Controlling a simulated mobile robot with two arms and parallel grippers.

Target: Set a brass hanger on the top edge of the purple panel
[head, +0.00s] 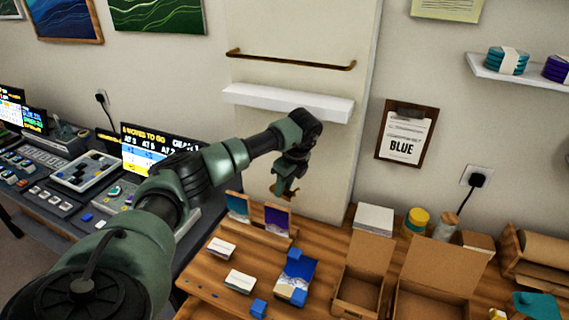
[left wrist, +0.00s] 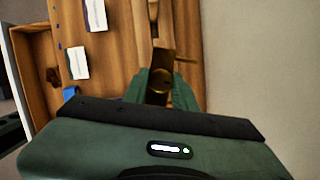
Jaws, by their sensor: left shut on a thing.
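The purple panel (head: 277,219) stands upright at the back of the wooden table, beside a blue panel (head: 238,207) on its left. My left gripper (head: 287,190) is above the purple panel, slightly to the right of its middle in the head view. It is shut on a small brass hanger, which also shows between the fingers in the left wrist view (left wrist: 159,82). The hanger looks apart from the panel's top edge, but the exact gap is hard to tell. My right gripper is in neither view.
White cards (head: 240,281), a blue box (head: 297,277) and small blue blocks lie on the table (head: 205,282). Open cardboard boxes (head: 440,270) stand at right. A brass rail (head: 290,62) and white shelf (head: 285,101) are on the wall behind.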

